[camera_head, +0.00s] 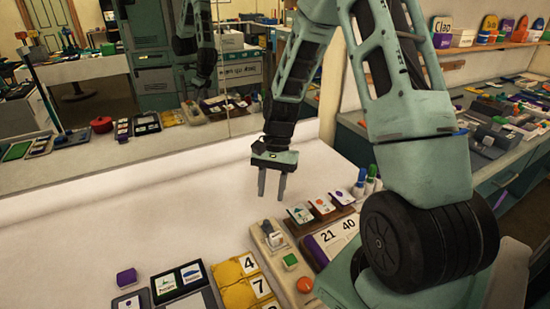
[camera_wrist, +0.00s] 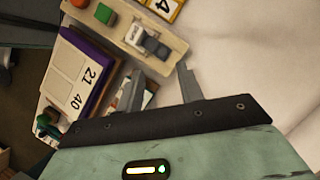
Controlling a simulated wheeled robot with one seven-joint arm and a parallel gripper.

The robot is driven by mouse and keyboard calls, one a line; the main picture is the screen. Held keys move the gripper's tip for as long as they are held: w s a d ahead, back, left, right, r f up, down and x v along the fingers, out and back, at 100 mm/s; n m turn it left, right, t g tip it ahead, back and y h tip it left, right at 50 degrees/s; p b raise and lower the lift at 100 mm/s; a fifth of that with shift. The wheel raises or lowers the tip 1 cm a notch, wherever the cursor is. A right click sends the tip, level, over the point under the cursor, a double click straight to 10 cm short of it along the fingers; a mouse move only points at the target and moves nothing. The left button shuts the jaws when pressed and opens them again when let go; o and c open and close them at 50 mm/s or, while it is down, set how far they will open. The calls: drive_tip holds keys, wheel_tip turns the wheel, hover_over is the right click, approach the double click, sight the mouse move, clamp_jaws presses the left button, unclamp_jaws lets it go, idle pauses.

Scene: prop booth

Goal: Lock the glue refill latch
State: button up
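A beige board (camera_head: 279,262) lies on the white table and carries a small grey latch with a white label (camera_head: 273,236) at its far end. I take this for the glue refill latch; the label is too small to read. A green square button (camera_head: 290,261) and an orange round knob (camera_head: 305,285) sit nearer on the same board. In the wrist view the grey latch (camera_wrist: 153,45) is near the top middle, with the green button (camera_wrist: 104,13) to its left. My gripper (camera_head: 271,197) points down, open and empty, above the table just beyond the latch, apart from it. Its fingers (camera_wrist: 159,72) are spread in the wrist view.
A purple-edged number board (camera_head: 330,243) and a rack of picture cards (camera_head: 322,207) stand right of the board. Yellow number tiles (camera_head: 240,285) lie left. Glue-like bottles (camera_head: 366,182) stand behind the cards. The white table (camera_head: 150,215) is clear to the left and back; a mirror stands behind.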

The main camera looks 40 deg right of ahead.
drive_tip(key=v, duration=0.9)
drive_tip(key=shift+r, duration=0.15)
drive_tip(key=s+a+r+n+h, duration=0.15)
drive_tip(key=a+n, duration=0.25)
drive_tip(key=a, duration=0.4)
drive_tip(key=s+a+r+n+h, duration=0.1)
drive_tip(key=s+a+n, duration=0.25)
drive_tip(key=a, duration=0.55)
drive_tip(key=s+a+r+n+t, duration=0.1)
drive_tip(key=s+a+n+t, duration=0.1)
drive_tip(key=s+a+n, duration=0.9)
drive_tip(key=s+n+h, duration=0.1)
drive_tip(key=s, duration=0.2)
drive_tip(key=shift+s+a, duration=0.25)
drive_tip(key=shift+s, duration=0.05)
drive_tip(key=shift+r+n, duration=0.1)
drive_tip(key=shift+n, duration=0.15)
